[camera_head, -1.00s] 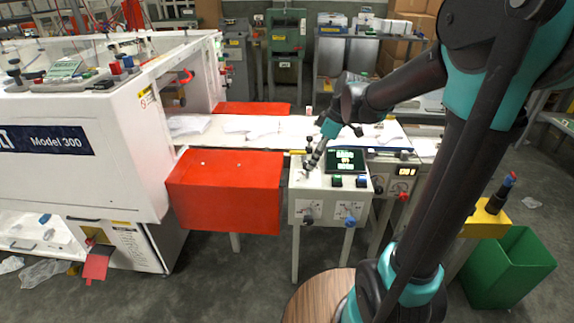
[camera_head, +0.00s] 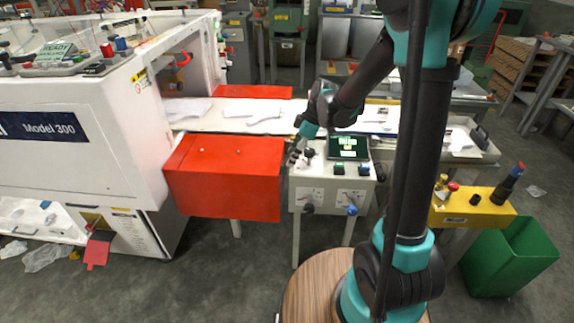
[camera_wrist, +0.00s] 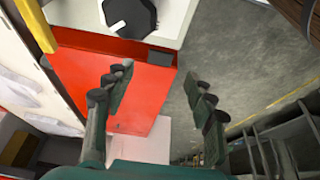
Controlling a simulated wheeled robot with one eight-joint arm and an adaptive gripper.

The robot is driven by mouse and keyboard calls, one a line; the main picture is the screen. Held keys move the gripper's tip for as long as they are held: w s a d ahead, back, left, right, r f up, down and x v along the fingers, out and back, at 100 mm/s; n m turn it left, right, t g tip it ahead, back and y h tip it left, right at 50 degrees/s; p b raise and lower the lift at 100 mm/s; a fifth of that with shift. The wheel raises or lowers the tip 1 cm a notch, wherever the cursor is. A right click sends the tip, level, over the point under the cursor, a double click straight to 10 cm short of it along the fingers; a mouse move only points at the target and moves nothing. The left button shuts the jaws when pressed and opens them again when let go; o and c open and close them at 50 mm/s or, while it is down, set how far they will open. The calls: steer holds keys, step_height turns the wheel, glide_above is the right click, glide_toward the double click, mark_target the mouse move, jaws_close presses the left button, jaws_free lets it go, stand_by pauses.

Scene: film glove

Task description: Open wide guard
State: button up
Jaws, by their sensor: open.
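The wide red guard (camera_head: 225,180) is a box-like cover on the front side of the conveyor, beside the white Model 300 machine (camera_head: 75,125). It appears closed. My gripper (camera_head: 294,157) is near the guard's right end, at the left edge of the control box. In the wrist view my gripper (camera_wrist: 160,92) is open and empty, its fingers spread apart. The red guard (camera_wrist: 72,82) lies beyond and behind the left finger there. Contact between the finger and the guard cannot be told.
The white control box (camera_head: 334,191) with screen, knobs and buttons stands just right of the guard. A second red guard (camera_head: 252,91) is behind the conveyor (camera_head: 190,124). A yellow box (camera_head: 474,209) and green bin (camera_head: 505,262) stand at right. Floor in front is open.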

mark_target(284, 170)
steer(key=shift+x, duration=2.75)
jaws_close()
